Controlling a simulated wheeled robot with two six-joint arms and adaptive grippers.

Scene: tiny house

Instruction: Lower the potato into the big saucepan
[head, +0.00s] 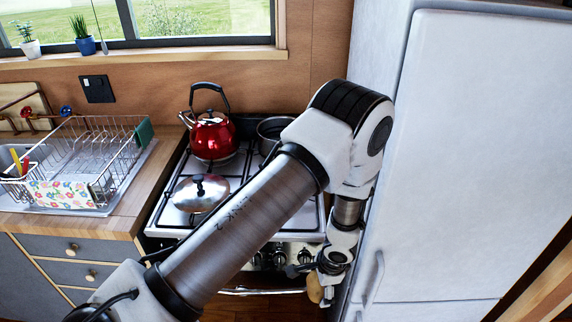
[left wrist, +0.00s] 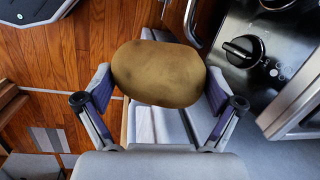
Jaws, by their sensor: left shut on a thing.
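My left gripper (head: 318,279) hangs low in front of the stove, beside the fridge. It is shut on the brown potato (head: 315,290). In the left wrist view the oval potato (left wrist: 158,73) sits between the two fingers, one at each end. An open, dark-rimmed saucepan (head: 270,128) stands at the back right of the stove, partly hidden by my left arm. A shiny round lid with a dark knob (head: 202,192) is at the front left of the stove; I cannot tell whether a pan is under it. The potato is apart from the saucepan, lower and nearer. My right gripper is not in view.
A red kettle (head: 212,137) stands at the back left of the stove (head: 171,216). The fridge (head: 470,150) rises close on the right. Stove knobs and the oven handle (head: 262,291) are near the gripper. A dish rack (head: 95,150) is on the left counter.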

